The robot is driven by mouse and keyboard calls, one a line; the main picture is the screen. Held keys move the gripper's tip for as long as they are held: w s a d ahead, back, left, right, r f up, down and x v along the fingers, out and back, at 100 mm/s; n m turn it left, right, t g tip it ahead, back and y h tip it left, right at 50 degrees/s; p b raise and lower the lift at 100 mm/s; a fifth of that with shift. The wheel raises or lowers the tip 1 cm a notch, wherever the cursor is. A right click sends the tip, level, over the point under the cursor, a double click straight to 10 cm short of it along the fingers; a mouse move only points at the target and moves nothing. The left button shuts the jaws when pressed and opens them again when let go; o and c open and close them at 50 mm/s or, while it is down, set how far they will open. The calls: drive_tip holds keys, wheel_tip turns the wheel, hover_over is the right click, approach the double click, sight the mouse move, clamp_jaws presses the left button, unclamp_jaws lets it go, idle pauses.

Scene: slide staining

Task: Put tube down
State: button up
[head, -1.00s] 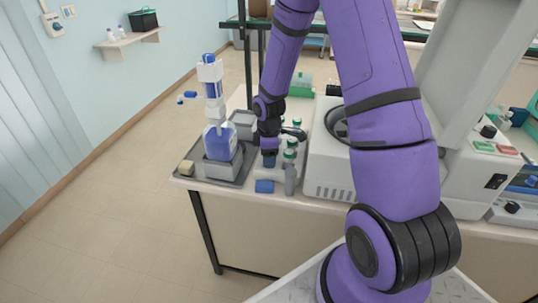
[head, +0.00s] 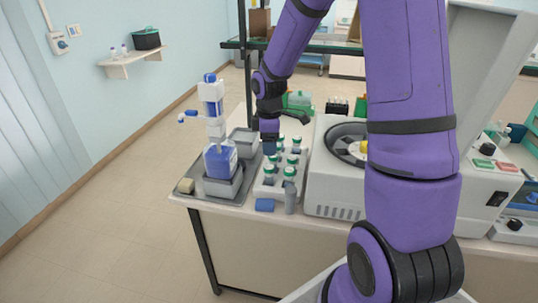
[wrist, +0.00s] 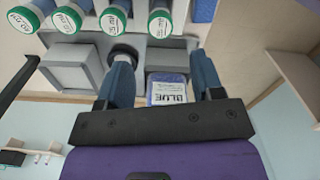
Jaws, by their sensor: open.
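Several green-capped tubes (head: 289,173) stand upright in a pale rack (head: 257,190) on the bench. Some of their caps (wrist: 160,22) show in a row along the top of the wrist view, with writing on their white tops. My gripper (wrist: 160,82) is open, with no tube held between its two blue fingers. In the head view my gripper (head: 269,138) is above the back left of the rack, partly hidden by my own wrist.
Left of the rack, a blue dispenser bottle (head: 220,160) stands in a grey dish on a tray (head: 185,200). Its label (wrist: 170,90) reads BLUE. A blue block (head: 265,205) and a grey cylinder (head: 291,201) are at the rack's front. A centrifuge-like machine (head: 330,190) stands to the right.

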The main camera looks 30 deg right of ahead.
drive_tip(key=s+a+r+m+t+h, duration=0.1)
drive_tip(key=s+a+r+m, duration=0.15)
drive_tip(key=s+r, duration=0.45)
drive_tip(key=s+a+r+m+t, duration=0.2)
drive_tip(key=s+r+m, duration=0.15)
drive_tip(key=r, duration=0.65)
drive_tip(key=s+a+r+m+t, duration=0.1)
drive_tip(key=s+r+m, duration=0.2)
drive_tip(key=s, duration=0.4)
drive_tip(key=s+a+r+m+t+y, duration=0.1)
drive_tip(key=s+r+m, duration=0.2)
drive_tip(key=s, duration=0.5)
drive_tip(key=shift+a+r, duration=0.25)
drive_tip(key=shift+r, duration=0.35)
